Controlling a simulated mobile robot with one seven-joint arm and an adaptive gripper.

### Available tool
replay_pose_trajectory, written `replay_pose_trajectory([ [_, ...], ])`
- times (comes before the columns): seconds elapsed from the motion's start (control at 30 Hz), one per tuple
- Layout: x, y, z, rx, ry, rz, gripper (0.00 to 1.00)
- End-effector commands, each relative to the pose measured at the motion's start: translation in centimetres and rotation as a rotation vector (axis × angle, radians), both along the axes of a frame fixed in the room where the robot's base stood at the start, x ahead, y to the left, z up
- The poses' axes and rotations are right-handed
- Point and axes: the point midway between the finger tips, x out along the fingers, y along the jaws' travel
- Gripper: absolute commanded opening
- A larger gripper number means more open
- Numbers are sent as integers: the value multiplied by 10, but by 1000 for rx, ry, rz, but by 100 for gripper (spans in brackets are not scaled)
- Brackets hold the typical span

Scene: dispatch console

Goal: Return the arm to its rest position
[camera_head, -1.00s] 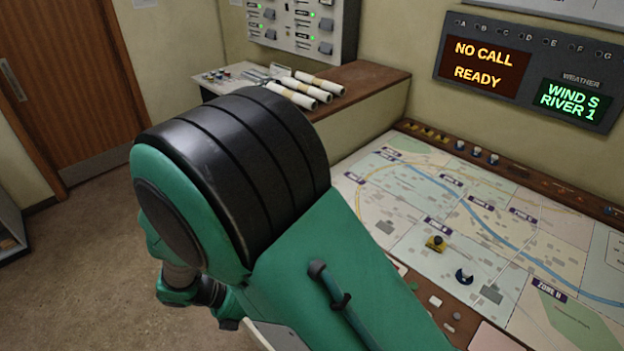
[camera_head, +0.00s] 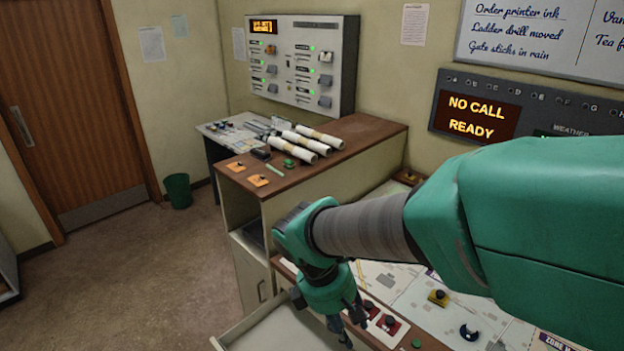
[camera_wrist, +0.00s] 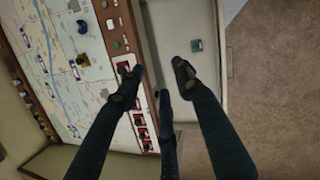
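My arm (camera_head: 365,228) is green and grey. It reaches in from the right and bends down over the front edge of the console. My gripper (camera_head: 347,328) points down above the console's front edge and the open drawer. In the wrist view my gripper (camera_wrist: 157,80) has its dark fingers spread apart, with nothing between them. My arm hides part of the map and the weather display.
The map desk (camera_head: 400,295) carries a yellow piece (camera_head: 438,297), a dark blue round piece (camera_head: 469,332) and red cards (camera_head: 388,325) along its edge. A wooden side counter (camera_head: 350,140) holds white rolls (camera_head: 305,143) and orange cards (camera_head: 258,181).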

Motion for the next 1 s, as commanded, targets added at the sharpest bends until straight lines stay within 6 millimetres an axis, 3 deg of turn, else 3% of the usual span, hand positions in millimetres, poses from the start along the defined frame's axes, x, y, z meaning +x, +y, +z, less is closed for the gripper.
replay_pose_trajectory([
  [0.4,-29,-59,70,210,-218,-430,35],
  [1.0,-86,-120,146,511,-523,-1011,35],
])
